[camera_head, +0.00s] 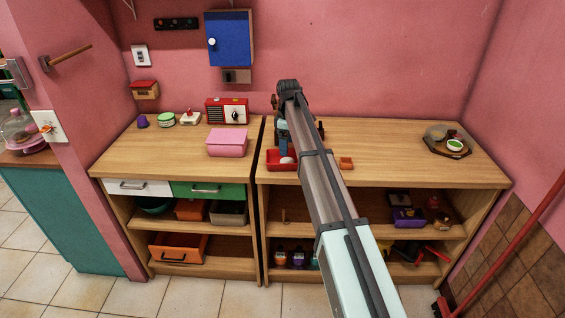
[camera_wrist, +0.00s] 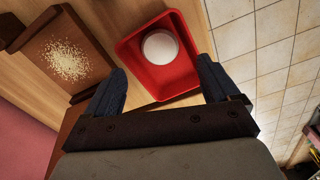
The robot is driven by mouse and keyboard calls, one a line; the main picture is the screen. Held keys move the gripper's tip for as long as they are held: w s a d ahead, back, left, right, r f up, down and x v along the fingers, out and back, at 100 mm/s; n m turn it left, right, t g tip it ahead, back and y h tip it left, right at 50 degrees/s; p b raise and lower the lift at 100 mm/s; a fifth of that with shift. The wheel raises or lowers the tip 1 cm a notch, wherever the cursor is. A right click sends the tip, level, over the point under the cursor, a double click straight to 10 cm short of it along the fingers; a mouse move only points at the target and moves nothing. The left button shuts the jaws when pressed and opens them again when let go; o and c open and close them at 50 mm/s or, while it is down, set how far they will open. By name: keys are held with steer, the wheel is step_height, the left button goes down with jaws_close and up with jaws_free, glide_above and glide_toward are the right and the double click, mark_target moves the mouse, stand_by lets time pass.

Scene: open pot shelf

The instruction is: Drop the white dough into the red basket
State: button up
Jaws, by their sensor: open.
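The red basket (camera_wrist: 134,52) sits on the wooden counter, in front of my gripper in the wrist view. The round white dough (camera_wrist: 160,46) lies inside the basket, on its floor. In the head view the basket (camera_head: 273,165) is partly hidden by my arm, and the dough (camera_head: 287,160) shows as a small white patch in it. My gripper (camera_wrist: 161,67) is open and empty; its two blue fingers are spread apart over the near part of the basket, with the dough beyond the fingertips. The fingers (camera_head: 284,147) also show just above the basket in the head view.
A brown tray with pale grains (camera_wrist: 66,60) lies left of the basket in the wrist view. A pink box (camera_head: 227,143) stands left of the basket, and a small orange item (camera_head: 346,163) lies right of it. The counter's right middle (camera_head: 385,150) is clear.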

step_height(320, 180, up, 10)
steer(key=shift+r, duration=0.25)
stand_by(0.4)
steer(key=s+d+f+m+g+y, duration=0.1)
steer(key=s+d+f+m, duration=0.3)
steer(key=s+f, duration=0.25)
steer(key=s+d+f+m+y, duration=0.2)
steer(key=s+d+f+m, duration=0.25)
steer(key=f, duration=0.25)
steer(key=s+d+f+m+g+y, duration=0.1)
steer(key=s+d+f+m, duration=0.25)
steer(key=s+f, duration=0.35)
steer(key=s+d+f+m+g, duration=0.1)
steer(key=s+f+m, duration=0.1)
steer(key=s+f, duration=0.65)
steer(key=s+d+f+m, duration=0.2)
steer(key=s+f, duration=0.3)
steer(key=f, duration=0.7)
steer(key=s+d+f+g+h, duration=0.1)
steer(key=s+f, duration=0.6)
steer(key=s, duration=0.4)
steer(key=s+d+f+g+h, duration=0.1)
steer(key=s+d+f, duration=0.1)
steer(key=s+f, duration=0.5)
steer(key=s+d+f+n+g+h, duration=0.1)
steer(key=s+f, duration=0.6)
steer(key=s, duration=0.8)
steer(key=shift+s+d+g+h, duration=0.15)
steer(key=shift+d+g+h, duration=0.1)
steer(key=shift+g+h, duration=0.2)
